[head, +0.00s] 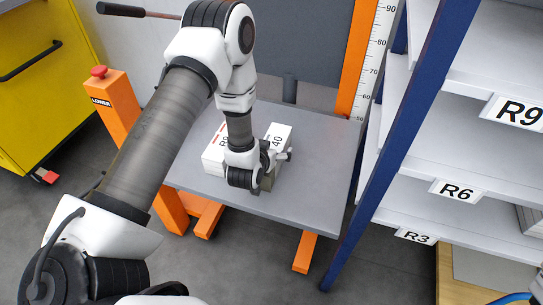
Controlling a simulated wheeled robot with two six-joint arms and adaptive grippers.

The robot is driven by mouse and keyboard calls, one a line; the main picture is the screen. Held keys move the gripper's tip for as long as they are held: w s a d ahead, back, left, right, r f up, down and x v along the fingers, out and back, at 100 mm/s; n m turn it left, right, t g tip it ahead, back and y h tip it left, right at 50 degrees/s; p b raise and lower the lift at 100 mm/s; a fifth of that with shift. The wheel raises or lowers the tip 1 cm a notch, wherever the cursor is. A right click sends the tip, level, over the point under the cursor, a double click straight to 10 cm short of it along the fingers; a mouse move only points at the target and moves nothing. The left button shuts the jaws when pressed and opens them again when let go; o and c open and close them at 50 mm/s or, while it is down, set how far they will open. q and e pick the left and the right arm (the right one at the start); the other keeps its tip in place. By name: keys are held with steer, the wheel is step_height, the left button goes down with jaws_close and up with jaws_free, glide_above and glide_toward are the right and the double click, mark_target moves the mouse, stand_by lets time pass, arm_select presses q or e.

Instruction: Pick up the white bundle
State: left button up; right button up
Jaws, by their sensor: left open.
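The white bundle (214,155) lies on the grey platform of a lift table. It is a white block with a red stripe and dark lettering, partly hidden behind my left wrist. A second block (279,134) with a white top marked "40" and a greyish side lies right beside it. My left gripper (268,180) is open and low over the platform, in front of the two blocks. I cannot tell whether its fingers touch either one. My right gripper is not in view.
The grey platform (310,205) has bare room to the right. A blue-posted shelf rack (400,150) with labels R9, R6 and R3 stands close on the right. An orange post (130,120) with a red button and a yellow cabinet (40,75) stand on the left.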

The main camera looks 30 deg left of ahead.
arm_select(q)
steer(key=shift+r, duration=0.1)
steer(key=c, duration=1.9)
